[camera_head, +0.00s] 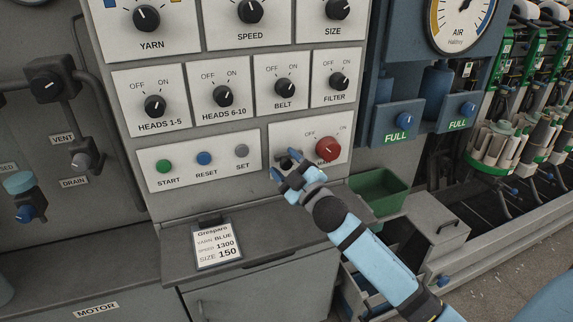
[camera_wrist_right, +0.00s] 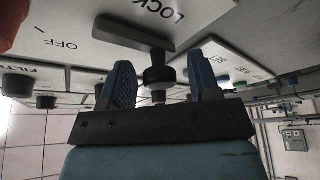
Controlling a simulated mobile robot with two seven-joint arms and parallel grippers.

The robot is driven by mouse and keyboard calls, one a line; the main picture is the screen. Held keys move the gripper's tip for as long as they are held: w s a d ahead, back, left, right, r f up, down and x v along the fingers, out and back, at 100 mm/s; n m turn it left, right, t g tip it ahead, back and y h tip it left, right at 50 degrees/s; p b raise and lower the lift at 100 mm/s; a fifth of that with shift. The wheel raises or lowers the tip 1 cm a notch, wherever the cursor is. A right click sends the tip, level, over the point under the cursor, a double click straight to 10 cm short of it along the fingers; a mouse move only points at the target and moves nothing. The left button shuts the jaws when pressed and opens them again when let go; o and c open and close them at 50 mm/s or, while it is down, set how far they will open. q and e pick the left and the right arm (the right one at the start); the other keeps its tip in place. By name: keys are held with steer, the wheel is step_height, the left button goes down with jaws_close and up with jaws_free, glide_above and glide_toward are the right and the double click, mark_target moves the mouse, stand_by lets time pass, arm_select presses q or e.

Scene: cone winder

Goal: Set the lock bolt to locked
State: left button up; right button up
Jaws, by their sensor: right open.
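The lock bolt (camera_head: 289,155) is a small dark knob on the light panel, left of the red main switch (camera_head: 328,149). My right gripper (camera_head: 284,170) reaches it from below right and partly covers it. In the right wrist view the bolt's round black knob (camera_wrist_right: 157,72) lies between the two blue fingers of my right gripper (camera_wrist_right: 161,76). The fingers are open, with gaps on both sides of the knob. A dark bar (camera_wrist_right: 133,33) sits behind the knob, beside the word LOCK. The bolt's position marks are mostly hidden. My left gripper is not in view.
START (camera_head: 164,166), RESET (camera_head: 204,158) and SET (camera_head: 241,151) buttons sit left of the bolt. Rotary knobs fill the panels above. A dark ledge with a job card (camera_head: 218,246) lies below. A green bin (camera_head: 378,190) stands to the right.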

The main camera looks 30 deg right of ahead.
steer(key=shift+c, duration=0.2)
jaws_close()
steer(key=d, duration=0.2)
steer(key=s+d, duration=0.1)
steer(key=d, duration=0.1)
steer(key=shift+p, duration=0.35)
steer(key=shift+o, duration=0.2)
jaws_free()
steer(key=shift+d, duration=0.2)
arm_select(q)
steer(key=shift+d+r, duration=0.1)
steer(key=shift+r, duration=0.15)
arm_select(e)
steer(key=shift+s, duration=0.1)
